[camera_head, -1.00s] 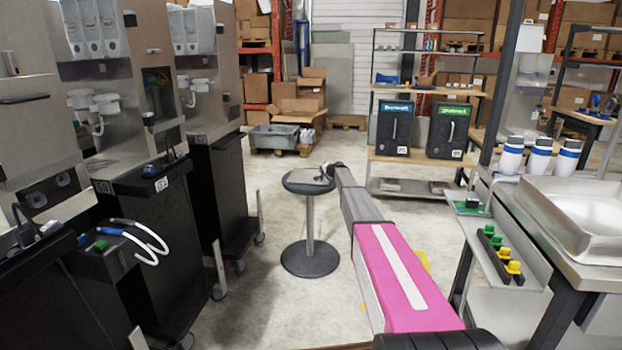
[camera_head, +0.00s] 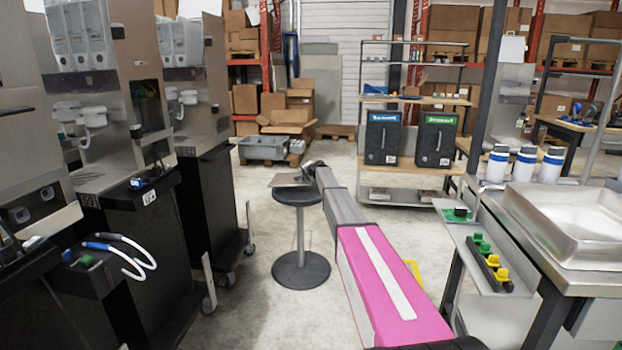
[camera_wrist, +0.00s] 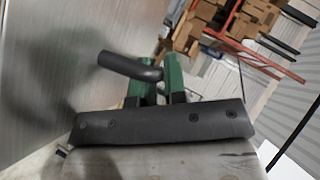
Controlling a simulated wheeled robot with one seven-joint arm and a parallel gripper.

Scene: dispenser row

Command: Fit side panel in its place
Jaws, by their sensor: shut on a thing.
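The side panel, a flat grey plate (camera_head: 290,181), shows at the far end of my arm, over the black round stool (camera_head: 298,197). It appears slightly above the stool top. In the wrist view the grey panel surface (camera_wrist: 60,60) fills the left side. My gripper (camera_wrist: 158,85) has green fingers shut on a dark bar-shaped handle (camera_wrist: 125,66) by the panel. In the head view my gripper (camera_head: 311,167) is small, and its fingers cannot be made out. A dispenser on the left has an opening (camera_head: 149,105) showing green parts inside.
Black-based dispensers (camera_head: 140,230) line the left. A steel bench with a sink (camera_head: 570,225) stands at right. A shelf holds two dark boxes (camera_head: 383,140) at the back. A grey crate (camera_head: 263,146) stands at back left. Open floor (camera_head: 250,300) surrounds the stool.

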